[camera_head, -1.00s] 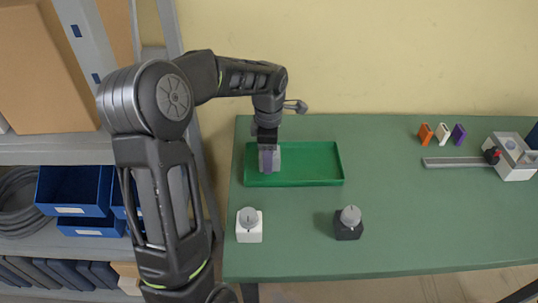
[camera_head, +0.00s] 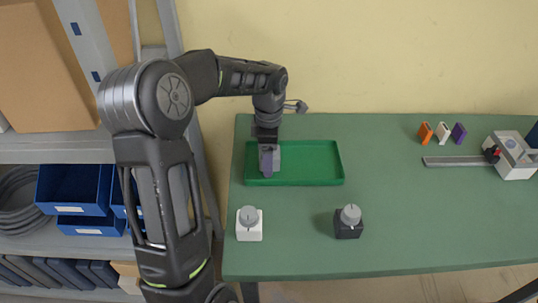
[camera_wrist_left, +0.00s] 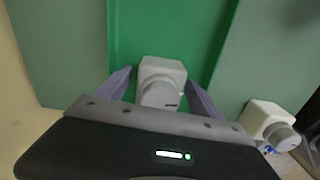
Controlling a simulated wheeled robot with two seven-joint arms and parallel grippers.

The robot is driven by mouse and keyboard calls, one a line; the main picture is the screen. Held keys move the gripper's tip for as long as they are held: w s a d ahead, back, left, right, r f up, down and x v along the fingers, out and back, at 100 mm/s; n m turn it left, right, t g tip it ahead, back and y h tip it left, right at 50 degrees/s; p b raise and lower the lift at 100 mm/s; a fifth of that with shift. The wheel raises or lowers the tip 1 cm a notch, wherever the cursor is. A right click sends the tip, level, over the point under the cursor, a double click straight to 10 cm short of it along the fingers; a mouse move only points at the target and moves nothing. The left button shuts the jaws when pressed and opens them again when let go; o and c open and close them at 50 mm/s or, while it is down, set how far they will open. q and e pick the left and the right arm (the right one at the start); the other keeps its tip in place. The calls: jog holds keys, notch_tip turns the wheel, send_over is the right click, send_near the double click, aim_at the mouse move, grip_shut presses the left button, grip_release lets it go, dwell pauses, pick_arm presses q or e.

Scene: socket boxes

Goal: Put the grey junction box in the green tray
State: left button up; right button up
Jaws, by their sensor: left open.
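The green tray (camera_head: 315,165) lies on the table, and its floor also fills the middle of the left wrist view (camera_wrist_left: 185,35). The grey junction box (camera_wrist_left: 162,72), with a round knob, is at the tray between my left fingers in the left wrist view. My left gripper (camera_head: 268,168) points down over the left part of the tray. Its purple-grey fingers (camera_wrist_left: 160,90) are open, one on each side of the box, with gaps showing. In the head view the fingers mostly hide the box. My right gripper is not in view.
A white box with a knob (camera_head: 249,228) and a black box with a knob (camera_head: 348,225) stand in front of the tray. Orange, white and purple pieces (camera_head: 442,132), a metal rail (camera_head: 458,162) and a pale device (camera_head: 512,158) are at the right. The table's middle is clear.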

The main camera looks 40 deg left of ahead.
pick_arm(q)
notch_tip(320, 180, up, 12)
jog(key=shift+r, duration=0.1)
dwell(0.4)
dwell(0.5)
